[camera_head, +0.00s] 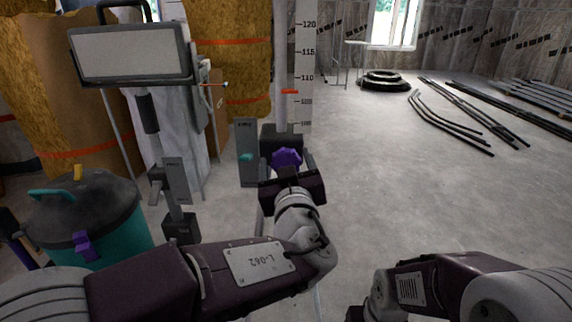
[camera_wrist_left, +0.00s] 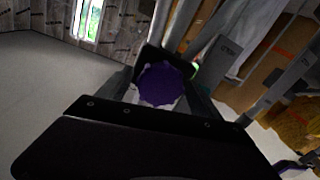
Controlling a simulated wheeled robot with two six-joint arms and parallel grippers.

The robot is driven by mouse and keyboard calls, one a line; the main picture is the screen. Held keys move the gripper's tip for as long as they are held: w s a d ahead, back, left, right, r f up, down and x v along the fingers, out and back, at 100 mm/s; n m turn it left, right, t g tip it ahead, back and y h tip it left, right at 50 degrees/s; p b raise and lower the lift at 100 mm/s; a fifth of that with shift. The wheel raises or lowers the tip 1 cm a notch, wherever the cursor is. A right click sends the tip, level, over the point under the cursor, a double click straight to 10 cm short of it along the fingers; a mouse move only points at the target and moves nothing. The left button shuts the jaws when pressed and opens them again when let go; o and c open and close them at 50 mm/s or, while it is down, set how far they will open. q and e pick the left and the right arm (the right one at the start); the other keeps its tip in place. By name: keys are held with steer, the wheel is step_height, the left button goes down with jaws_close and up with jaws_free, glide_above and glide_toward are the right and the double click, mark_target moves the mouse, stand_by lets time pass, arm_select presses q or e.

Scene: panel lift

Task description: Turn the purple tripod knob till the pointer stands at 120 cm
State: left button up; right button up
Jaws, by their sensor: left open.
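The purple knob (camera_head: 286,159) is on the tripod's dark column block, in front of the grey mast. A red pointer (camera_head: 289,92) stands a little below the 110 mark on the upright white scale (camera_head: 304,64). My left gripper (camera_head: 288,166) is open, its fingers on either side of the knob. In the left wrist view the knob (camera_wrist_left: 160,84) sits between the open fingers (camera_wrist_left: 160,92); whether either touches it I cannot tell. My right arm shows at the lower right, its gripper fingers out of frame.
A work lamp (camera_head: 130,54) on a stand is at the left, above a teal bin (camera_head: 100,222) with a dark lid. A grey post with a teal knob (camera_head: 246,157) is just left of the tripod. Rods (camera_head: 452,120) lie at the right; the floor between is clear.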

arm_select(q)
steer(key=c, duration=1.3)
steer(key=shift+c, duration=0.2)
